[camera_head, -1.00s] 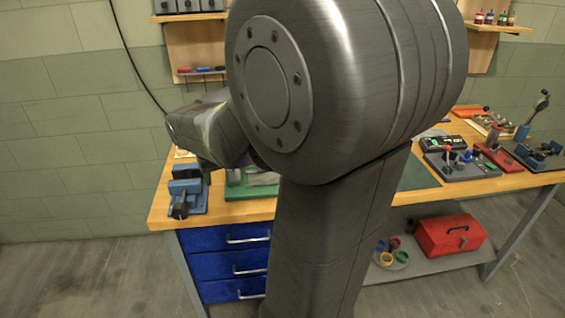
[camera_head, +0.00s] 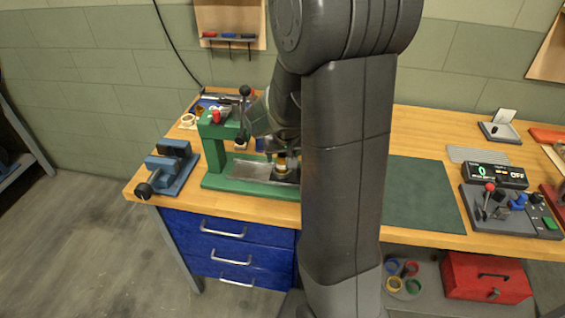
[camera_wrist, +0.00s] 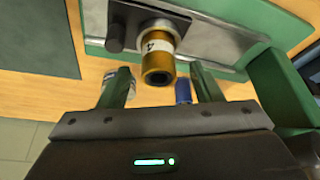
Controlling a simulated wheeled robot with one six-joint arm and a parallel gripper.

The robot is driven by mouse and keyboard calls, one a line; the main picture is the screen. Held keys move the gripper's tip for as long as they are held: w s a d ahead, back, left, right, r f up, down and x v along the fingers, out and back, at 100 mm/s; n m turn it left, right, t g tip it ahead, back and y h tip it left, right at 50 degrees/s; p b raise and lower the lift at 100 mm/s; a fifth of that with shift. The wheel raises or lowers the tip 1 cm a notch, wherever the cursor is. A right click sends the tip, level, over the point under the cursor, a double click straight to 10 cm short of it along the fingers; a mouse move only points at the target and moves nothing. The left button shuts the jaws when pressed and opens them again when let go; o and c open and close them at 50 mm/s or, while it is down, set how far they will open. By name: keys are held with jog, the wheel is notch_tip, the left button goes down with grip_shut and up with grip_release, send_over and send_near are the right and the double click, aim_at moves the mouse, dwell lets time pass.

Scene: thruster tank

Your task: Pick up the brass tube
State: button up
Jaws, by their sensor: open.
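The brass tube (camera_wrist: 158,67) is in the wrist view, with a pale numbered label band and a dark open end facing the camera. My gripper (camera_wrist: 160,74) is open. Its two fingers stand apart to the left and right of the tube's near end, with visible gaps, and hold nothing. In the head view the green fixture (camera_head: 213,150) stands on the bench, and my arm hides part of it. My fingers are hard to make out there.
A blue vise (camera_head: 172,170) stands left of the fixture near the bench edge. A blue object (camera_wrist: 183,92) and a pale cylinder (camera_wrist: 122,82) lie near my fingers. Right of my arm are a bare green mat (camera_head: 420,195) and a control panel (camera_head: 510,210).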

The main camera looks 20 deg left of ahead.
jog(key=shift+x, duration=1)
jog(key=c, duration=1.1)
jog(key=shift+w, duration=0.1)
jog(key=shift+c, duration=0.2)
jog(key=shift+r, duration=0.15)
